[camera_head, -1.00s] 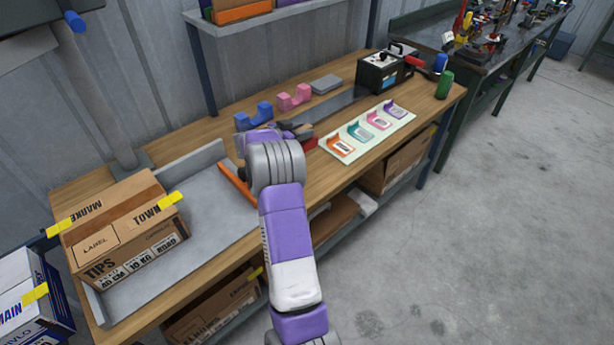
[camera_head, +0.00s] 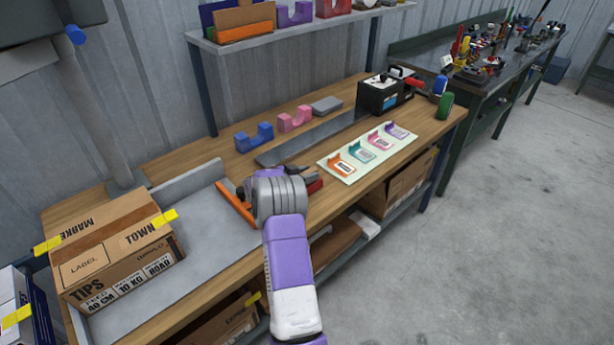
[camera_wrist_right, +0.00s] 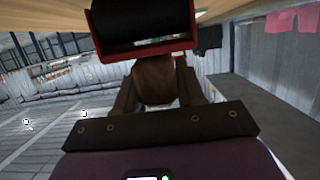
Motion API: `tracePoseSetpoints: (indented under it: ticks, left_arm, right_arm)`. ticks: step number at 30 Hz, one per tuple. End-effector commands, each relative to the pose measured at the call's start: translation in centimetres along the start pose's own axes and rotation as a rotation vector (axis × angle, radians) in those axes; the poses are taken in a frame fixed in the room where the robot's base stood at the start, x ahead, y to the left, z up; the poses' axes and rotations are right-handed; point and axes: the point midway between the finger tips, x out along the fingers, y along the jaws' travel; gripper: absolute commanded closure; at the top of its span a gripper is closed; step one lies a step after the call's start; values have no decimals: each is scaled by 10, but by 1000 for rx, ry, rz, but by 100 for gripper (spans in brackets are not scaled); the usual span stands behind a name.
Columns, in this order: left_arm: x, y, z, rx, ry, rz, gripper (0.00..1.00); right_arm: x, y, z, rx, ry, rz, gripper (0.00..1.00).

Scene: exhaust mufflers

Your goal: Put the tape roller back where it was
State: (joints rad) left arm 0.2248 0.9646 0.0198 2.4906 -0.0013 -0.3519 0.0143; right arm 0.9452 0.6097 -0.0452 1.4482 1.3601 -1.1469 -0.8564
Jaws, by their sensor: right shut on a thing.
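My right gripper (camera_wrist_right: 155,90) is shut on the brown handle (camera_wrist_right: 153,80) of the tape roller. In the right wrist view the tape roller (camera_wrist_right: 148,47) has a red frame and a black roll (camera_wrist_right: 140,20). In the head view only a small red part of the tape roller (camera_head: 315,187) shows past my wrist, over the bench's front part, left of the pale mat. My right wrist hides most of my right gripper (camera_head: 300,178) there. My left gripper is not in view.
A taped cardboard box (camera_head: 115,250) sits on the grey tray (camera_head: 205,235) at left. Blue (camera_head: 254,138) and pink (camera_head: 295,119) holders stand behind the pale mat (camera_head: 345,173) with its small coloured holders. A black machine (camera_head: 383,97) stands farther right. A shelf (camera_head: 235,45) hangs above.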

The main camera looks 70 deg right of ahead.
Motion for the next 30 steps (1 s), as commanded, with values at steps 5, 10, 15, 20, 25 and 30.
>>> tracePoseSetpoints:
  ticks: [5,10,15,20,25,30]
  left_arm:
    - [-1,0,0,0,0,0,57]
    - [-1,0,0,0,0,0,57]
    - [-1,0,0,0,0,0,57]
    - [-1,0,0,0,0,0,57]
    - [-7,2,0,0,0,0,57]
    - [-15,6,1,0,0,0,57]
  right_arm:
    - [0,0,1,0,1,0,100]
    - [0,0,2,0,0,0,42]
    - [0,0,2,0,0,0,36]
    - [0,0,1,1,0,0,36]
    - [-19,-1,-2,-1,-2,-3,36]
    - [-49,-1,-3,-1,-1,-4,36]
